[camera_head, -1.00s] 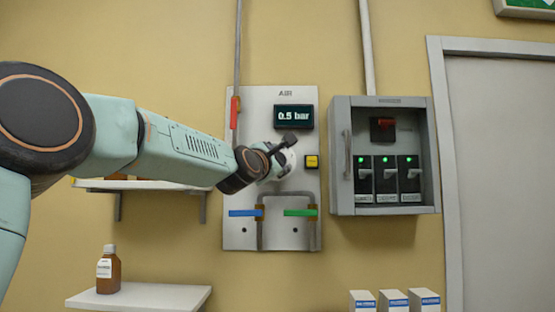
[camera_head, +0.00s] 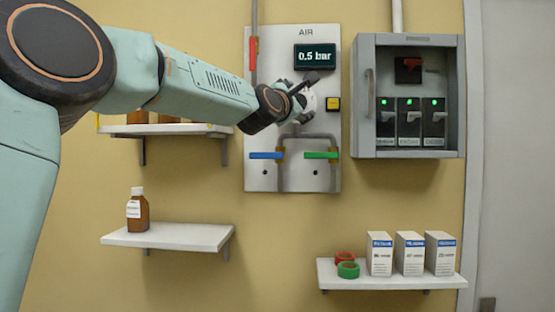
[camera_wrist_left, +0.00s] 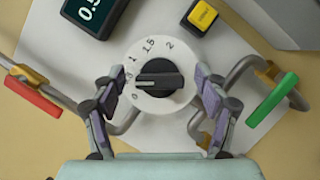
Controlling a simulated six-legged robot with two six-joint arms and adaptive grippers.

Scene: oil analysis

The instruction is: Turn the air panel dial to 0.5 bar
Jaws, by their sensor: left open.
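The white AIR panel (camera_head: 265,110) is on the wall, and its display (camera_head: 317,56) reads 0.5 bar. The dial (camera_wrist_left: 155,78) shows in the left wrist view as a white disc with a black knob, marked 0 to 2. The knob's white mark points left, near the 0.5 label. My left gripper (camera_head: 306,98) is in front of the dial and hides much of it in the head view. In the left wrist view the gripper (camera_wrist_left: 156,100) is open, its fingers on either side of the dial, apart from the black knob. My right gripper is not in view.
A yellow button (camera_head: 333,104) is right of the dial. Blue (camera_head: 266,156) and green (camera_head: 320,155) valve handles sit below, and a red handle (camera_head: 253,53) is at upper left. A grey breaker box (camera_head: 408,145) is close on the right. Shelves (camera_head: 170,238) are below.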

